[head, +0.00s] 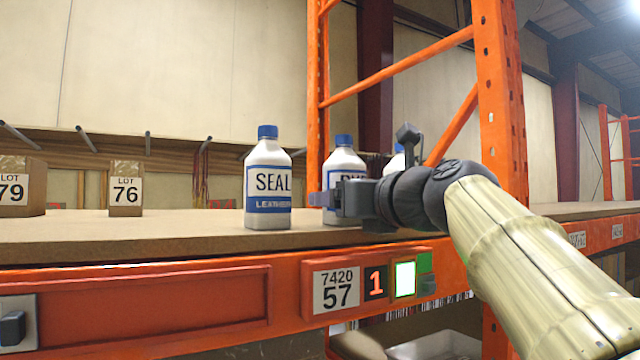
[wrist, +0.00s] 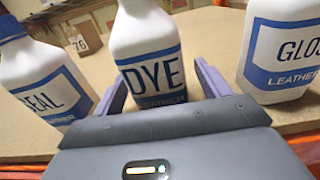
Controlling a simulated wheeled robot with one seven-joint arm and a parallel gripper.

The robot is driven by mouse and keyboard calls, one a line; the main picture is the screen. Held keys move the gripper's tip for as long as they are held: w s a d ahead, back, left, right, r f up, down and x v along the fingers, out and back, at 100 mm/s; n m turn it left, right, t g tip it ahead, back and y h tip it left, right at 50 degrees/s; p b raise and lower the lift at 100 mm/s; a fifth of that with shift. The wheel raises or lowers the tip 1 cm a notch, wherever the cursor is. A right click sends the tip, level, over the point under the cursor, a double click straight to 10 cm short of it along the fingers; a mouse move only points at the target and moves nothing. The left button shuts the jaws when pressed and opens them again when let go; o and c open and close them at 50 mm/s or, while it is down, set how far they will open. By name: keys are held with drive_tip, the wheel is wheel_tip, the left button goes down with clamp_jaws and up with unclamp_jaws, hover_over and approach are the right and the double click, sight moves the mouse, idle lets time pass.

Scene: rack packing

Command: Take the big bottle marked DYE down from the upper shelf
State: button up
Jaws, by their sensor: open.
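The white DYE bottle (wrist: 150,45) with a blue label stands upright on the shelf in the middle of the wrist view. In the head view the DYE bottle (head: 345,163) is partly hidden behind my gripper. My gripper (wrist: 160,88) is open, with one finger on each side of the DYE bottle's lower part; I cannot tell whether either finger touches it. In the head view my gripper (head: 322,200) reaches in from the right, low over the shelf board (head: 130,238).
A SEAL bottle (head: 268,185) stands close on the left. A GLOSS bottle (wrist: 285,45) stands close on the right, mostly hidden in the head view. Boxes marked LOT 79 (head: 25,188) and LOT 76 (head: 126,189) stand further left. An orange rack post (head: 500,100) rises at right.

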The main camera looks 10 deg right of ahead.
sight(347, 135)
drive_tip(key=shift+s, duration=0.15)
drive_tip(key=shift+c, duration=1.1)
drive_tip(key=shift+r, duration=0.1)
drive_tip(key=c, duration=1)
drive_tip(key=shift+r, duration=0.15)
drive_tip(key=shift+r, duration=4.75)
drive_tip(key=shift+r, duration=0.1)
